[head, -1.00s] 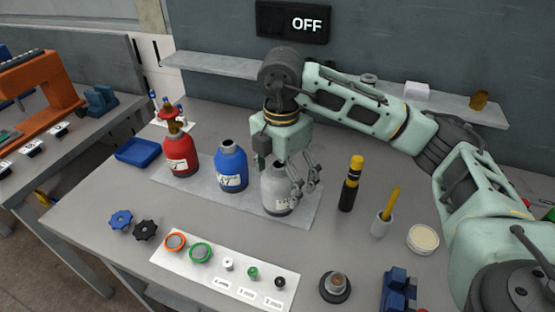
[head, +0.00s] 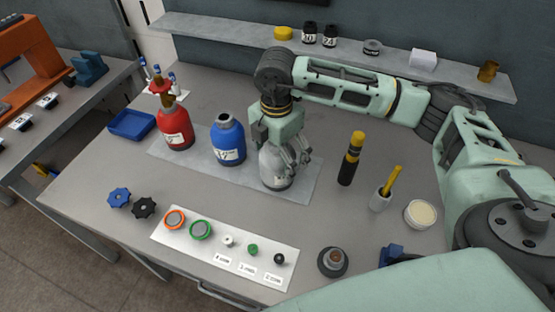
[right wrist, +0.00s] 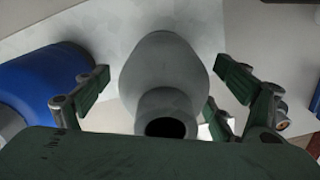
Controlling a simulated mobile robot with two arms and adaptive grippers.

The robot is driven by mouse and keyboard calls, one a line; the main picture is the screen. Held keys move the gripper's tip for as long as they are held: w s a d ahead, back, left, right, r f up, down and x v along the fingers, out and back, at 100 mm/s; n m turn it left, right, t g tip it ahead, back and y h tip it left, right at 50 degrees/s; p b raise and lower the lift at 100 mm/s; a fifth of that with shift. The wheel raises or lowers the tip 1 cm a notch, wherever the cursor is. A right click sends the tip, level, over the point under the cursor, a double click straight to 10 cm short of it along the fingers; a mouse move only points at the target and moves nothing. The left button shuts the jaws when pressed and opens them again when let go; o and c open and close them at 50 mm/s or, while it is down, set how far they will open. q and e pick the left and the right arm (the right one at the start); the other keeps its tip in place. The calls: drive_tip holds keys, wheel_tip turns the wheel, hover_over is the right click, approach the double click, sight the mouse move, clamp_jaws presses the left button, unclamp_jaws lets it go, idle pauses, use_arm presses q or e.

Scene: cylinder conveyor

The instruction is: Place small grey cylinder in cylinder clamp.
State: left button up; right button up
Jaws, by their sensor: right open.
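The small grey cylinder (head: 275,175) stands upright on a light grey mat on the bench, to the right of a blue cylinder. My right gripper (head: 289,157) is over it from above, hiding part of its upper body. In the right wrist view, the grey cylinder (right wrist: 165,70) with its dark neck opening lies between the spread fingers of the gripper (right wrist: 160,92), with gaps visible on both sides. A blue clamp-like device (head: 88,66) is on the left table. Another blue device (head: 392,254) is partly hidden by my own body. My left gripper is not in view.
The blue cylinder (head: 228,142) and a red cylinder (head: 174,128) share the mat (head: 311,180). A white strip (head: 213,257) with caps and rings lies in front. A black-and-yellow tube (head: 350,160) stands to the right. A shelf (head: 225,36) runs behind.

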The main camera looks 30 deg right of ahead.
drive_tip(key=c, duration=2.1)
drive_tip(key=shift+w, duration=0.1)
